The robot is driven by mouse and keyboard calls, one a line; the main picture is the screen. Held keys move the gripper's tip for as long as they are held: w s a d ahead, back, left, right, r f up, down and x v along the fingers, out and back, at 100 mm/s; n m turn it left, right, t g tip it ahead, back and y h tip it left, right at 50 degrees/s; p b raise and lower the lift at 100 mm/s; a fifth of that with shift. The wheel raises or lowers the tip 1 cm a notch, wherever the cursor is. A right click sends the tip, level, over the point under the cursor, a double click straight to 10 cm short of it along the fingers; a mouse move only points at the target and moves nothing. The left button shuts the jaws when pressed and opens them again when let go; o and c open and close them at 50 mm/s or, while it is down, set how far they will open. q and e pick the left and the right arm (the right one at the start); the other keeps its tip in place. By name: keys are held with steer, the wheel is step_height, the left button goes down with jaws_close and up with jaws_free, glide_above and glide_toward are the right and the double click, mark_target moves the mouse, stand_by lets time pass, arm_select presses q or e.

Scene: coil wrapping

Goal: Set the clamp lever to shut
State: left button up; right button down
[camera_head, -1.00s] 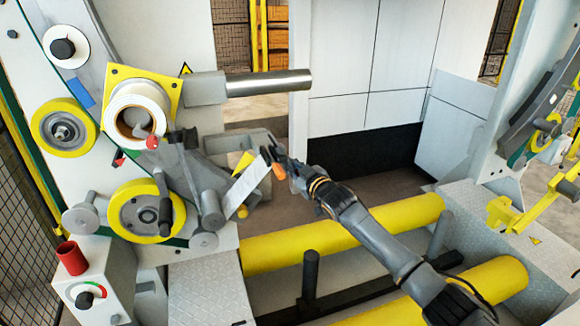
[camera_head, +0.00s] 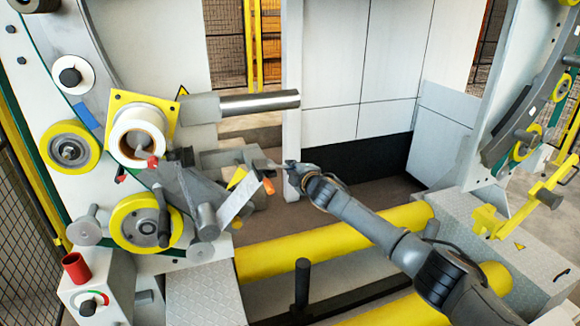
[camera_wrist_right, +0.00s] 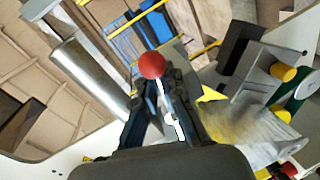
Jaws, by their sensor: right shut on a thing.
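My right gripper (camera_head: 272,165) reaches in from the right, in front of the left machine panel. It is shut; in the wrist view its fingers (camera_wrist_right: 160,100) close just behind a red ball knob (camera_wrist_right: 151,65), and I cannot make out clearly what they hold. In the head view a small red knob (camera_head: 152,162) shows just below the white roll (camera_head: 138,130), well left of the gripper. An orange handle (camera_head: 268,186) at the end of a light plate (camera_head: 239,203) is just below the fingertips. I cannot tell which part is the clamp lever. My left gripper is out of view.
A bare steel mandrel (camera_head: 260,102) sticks out above the gripper. Yellow rollers (camera_head: 320,243) lie below my arm, with a dark upright post (camera_head: 302,283) in front. A red cup (camera_head: 75,268) stands on the control box. A second machine frame is at the right.

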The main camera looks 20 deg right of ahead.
steer(key=shift+r+n+h+p, duration=0.3)
steer(key=shift+r+n+p, duration=0.25)
steer(key=shift+n, duration=0.25)
steer(key=c, duration=1.4)
jaws_free()
steer(key=shift+c, duration=0.2)
steer(key=shift+s, duration=0.1)
steer(key=s+r, duration=0.2)
steer(key=s, duration=0.9)
steer(key=shift+s+d+r, duration=0.15)
steer(key=shift+s+d, duration=0.15)
steer(key=shift+s, duration=0.05)
